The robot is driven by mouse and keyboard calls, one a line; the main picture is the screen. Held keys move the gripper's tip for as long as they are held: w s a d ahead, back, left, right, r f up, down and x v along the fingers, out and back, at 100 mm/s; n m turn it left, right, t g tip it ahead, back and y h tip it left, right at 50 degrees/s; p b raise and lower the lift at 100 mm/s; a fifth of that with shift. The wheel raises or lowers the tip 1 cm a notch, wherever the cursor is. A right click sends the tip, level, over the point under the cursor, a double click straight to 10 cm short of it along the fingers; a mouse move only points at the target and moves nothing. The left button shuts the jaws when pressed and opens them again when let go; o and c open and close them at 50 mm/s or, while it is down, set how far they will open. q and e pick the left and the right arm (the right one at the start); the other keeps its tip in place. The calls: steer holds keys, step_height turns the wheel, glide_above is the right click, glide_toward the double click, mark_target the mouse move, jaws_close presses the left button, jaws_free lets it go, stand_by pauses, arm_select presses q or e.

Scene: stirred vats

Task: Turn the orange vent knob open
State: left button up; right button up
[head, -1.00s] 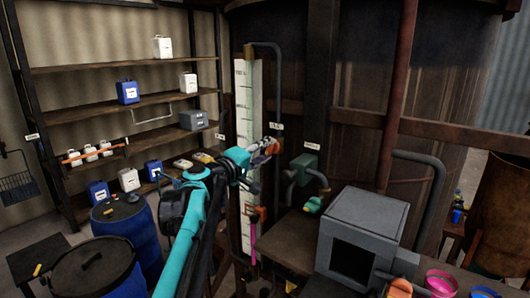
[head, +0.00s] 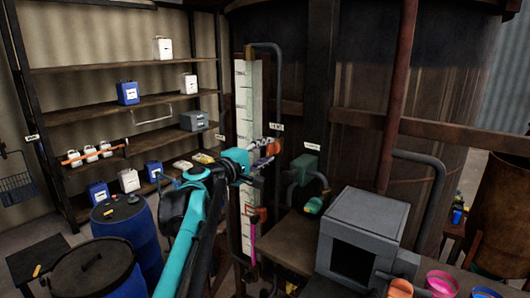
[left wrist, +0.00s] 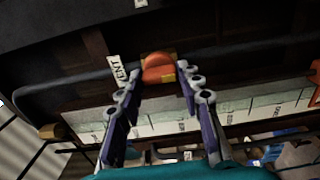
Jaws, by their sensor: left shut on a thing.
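The orange vent knob (left wrist: 158,68) shows in the left wrist view, on a dark pipe beside a white tag (left wrist: 119,70) reading "VENT". The knob's exact angle is hard to tell. My right gripper is in neither view.
The white gauge board (head: 240,100) stands behind my left wrist. A lower orange handle (head: 257,214) is below the knob. A green fitting (head: 305,164) and a grey box (head: 362,238) are to the right. Blue drums (head: 127,235) stand at left.

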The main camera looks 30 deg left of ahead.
arm_select(q)
steer(key=o, duration=1.2)
steer(key=shift+c, duration=0.2)
steer(key=shift+w, duration=0.1)
steer(key=s, duration=1.2)
steer(key=shift+a, duration=0.45)
steer(key=shift+f, duration=0.1)
